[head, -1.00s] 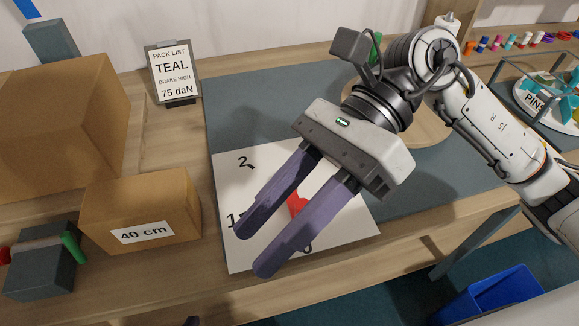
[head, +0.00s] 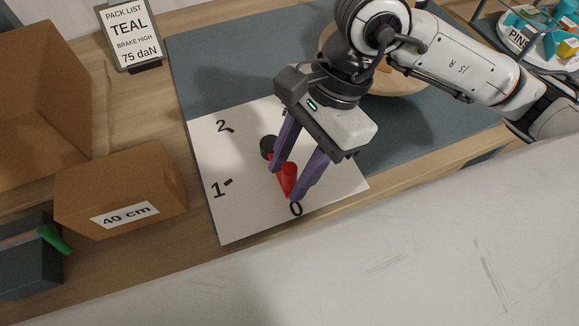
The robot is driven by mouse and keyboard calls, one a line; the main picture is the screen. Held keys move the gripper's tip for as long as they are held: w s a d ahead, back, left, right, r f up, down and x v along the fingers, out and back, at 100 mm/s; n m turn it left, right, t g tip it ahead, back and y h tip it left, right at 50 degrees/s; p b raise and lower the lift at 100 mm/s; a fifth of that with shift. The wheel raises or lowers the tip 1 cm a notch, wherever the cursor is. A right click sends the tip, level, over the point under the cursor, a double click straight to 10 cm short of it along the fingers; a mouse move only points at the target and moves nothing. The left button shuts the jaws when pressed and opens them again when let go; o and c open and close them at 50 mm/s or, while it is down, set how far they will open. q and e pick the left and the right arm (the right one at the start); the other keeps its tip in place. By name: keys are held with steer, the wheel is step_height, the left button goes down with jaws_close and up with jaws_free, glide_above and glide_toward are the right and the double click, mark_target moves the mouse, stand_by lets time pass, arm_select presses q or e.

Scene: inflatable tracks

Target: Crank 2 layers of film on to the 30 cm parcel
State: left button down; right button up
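A red crank arm (head: 277,178) with an upright red grip (head: 289,176) and a dark round hub (head: 268,146) lies over a white sheet (head: 240,205) marked 0, 1 and 2. The grip stands near the 0. My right gripper (head: 287,183) points down over it, its two purple fingers apart on either side of the red grip. I see a gap between the fingers; contact with the grip cannot be told. My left gripper is not in view. No parcel labelled 30 cm shows.
A box labelled 40 cm (head: 140,180) sits left of the sheet, beside a larger brown box (head: 40,100). A pack list sign (head: 128,32) reads TEAL, brake high, 75 daN. A dark block with a green handle (head: 54,239) is at lower left. The grey mat (head: 220,65) has free room.

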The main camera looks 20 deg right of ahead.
steer(key=shift+a+f, duration=0.1)
steer(key=shift+f, duration=0.25)
jaws_close()
